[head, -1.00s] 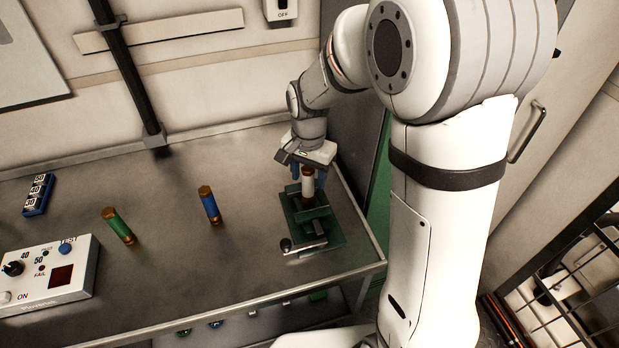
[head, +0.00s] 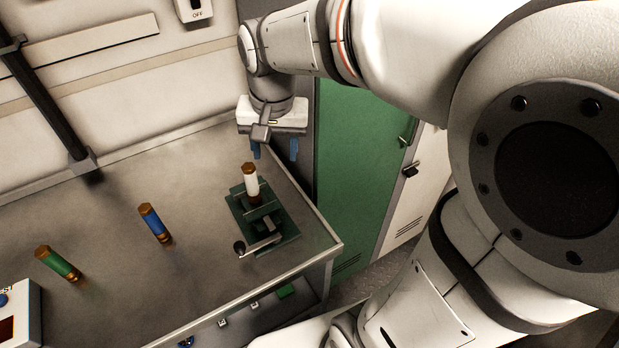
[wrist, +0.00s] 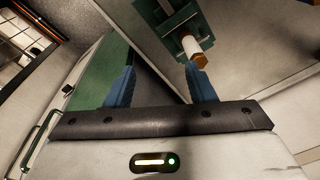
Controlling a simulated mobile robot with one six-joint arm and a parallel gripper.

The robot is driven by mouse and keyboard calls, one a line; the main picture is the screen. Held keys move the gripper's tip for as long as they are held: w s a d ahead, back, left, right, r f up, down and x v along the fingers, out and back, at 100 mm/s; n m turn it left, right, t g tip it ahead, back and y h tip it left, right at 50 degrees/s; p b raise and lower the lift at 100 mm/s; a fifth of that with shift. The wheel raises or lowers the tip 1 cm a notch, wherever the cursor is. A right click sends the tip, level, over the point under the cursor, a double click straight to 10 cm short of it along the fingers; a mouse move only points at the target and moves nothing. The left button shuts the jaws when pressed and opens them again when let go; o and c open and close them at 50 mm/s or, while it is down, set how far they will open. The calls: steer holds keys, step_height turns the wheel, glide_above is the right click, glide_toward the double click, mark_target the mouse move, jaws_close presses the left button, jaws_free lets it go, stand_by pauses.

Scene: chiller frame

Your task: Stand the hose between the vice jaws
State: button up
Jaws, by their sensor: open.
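The white hose (head: 251,182) with brass hex ends stands upright in the green vice (head: 284,229) near the right end of the bench. Its lower end is between the vice jaws. My gripper (head: 275,150) is open and empty, above and slightly behind the hose, and does not touch it. In the wrist view the hose (wrist: 190,46) shows between the vice (wrist: 168,14) and the right blue finger, outside the gap between my open gripper's fingers (wrist: 160,80).
A blue hose (head: 154,223) and a green hose (head: 58,263) stand on the bench (head: 190,185) to the left. A tester box (head: 22,310) is at the lower left. A green door (head: 355,160) lies beyond the bench's right edge.

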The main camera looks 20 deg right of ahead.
steer(key=s+d+f+n+t, duration=0.1)
steer(key=s+d+n, duration=0.3)
steer(key=s, duration=0.6)
steer(key=shift+s+d+f+t, duration=0.3)
steer(key=shift+d+f+t, duration=0.05)
steer(key=shift+f+t, duration=0.1)
